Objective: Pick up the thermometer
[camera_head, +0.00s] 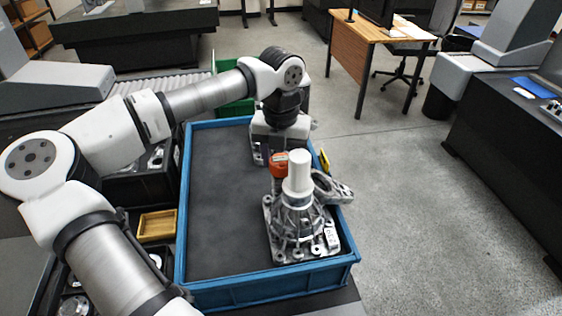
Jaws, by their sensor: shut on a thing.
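My gripper (280,148) points down over the far right part of a blue-rimmed bin (184,200). It is shut on an orange item that I take for the thermometer (279,159), just under the jaws. Its lower part is hidden behind a grey metal casting with a white cylinder (298,172) on top. The fingertips are mostly hidden, so the exact grip does not show. I cannot tell whether the orange item touches the casting or the bin floor.
The bin's dark left floor (225,210) is clear. A yellow tray (157,226) lies left of the bin. A green crate (232,105) stands behind it.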

